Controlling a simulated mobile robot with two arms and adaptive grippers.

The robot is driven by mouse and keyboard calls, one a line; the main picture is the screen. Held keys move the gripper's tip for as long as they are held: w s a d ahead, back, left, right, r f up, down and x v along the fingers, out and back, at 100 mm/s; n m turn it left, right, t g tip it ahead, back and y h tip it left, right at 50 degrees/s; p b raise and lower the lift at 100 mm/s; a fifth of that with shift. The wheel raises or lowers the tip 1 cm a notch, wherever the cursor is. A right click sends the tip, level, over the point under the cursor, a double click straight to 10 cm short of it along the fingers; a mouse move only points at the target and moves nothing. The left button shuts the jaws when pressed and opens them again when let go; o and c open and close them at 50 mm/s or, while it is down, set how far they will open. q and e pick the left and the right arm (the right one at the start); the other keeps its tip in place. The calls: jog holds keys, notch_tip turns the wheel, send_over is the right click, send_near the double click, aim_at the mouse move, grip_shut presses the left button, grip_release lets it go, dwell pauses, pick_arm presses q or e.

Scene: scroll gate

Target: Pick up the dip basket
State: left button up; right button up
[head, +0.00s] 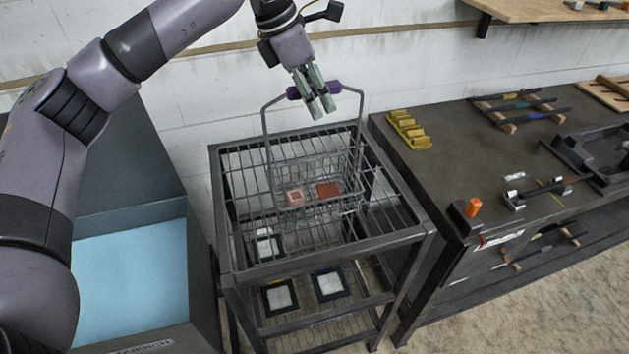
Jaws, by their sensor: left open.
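The dip basket (283,178) is a grey wire basket on top of a dark metal rack (232,260). Its tall wire handle stands upright and has a purple grip (293,93) at its top. A dark red square (328,189) and a pale pink square (295,197) show in the basket. My left gripper (322,108) points down at the top of the handle, its fingers overlapping the middle of the purple grip. It is open. I cannot tell whether the grip lies between the fingers or behind them. My right gripper is not in view.
A tank with light blue liquid (135,285) stands left of the rack. A dark workbench (450,150) stands right, with a yellow block holder (408,130), an orange-topped item (472,208) and tools. Framed pale squares (330,285) lie on the rack's lower shelf. A white wall is behind.

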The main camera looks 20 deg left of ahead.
pick_arm(q)
grip_shut()
dwell(0.4)
jog(key=shift+w+r, duration=0.1)
jog(key=shift+r, duration=0.05)
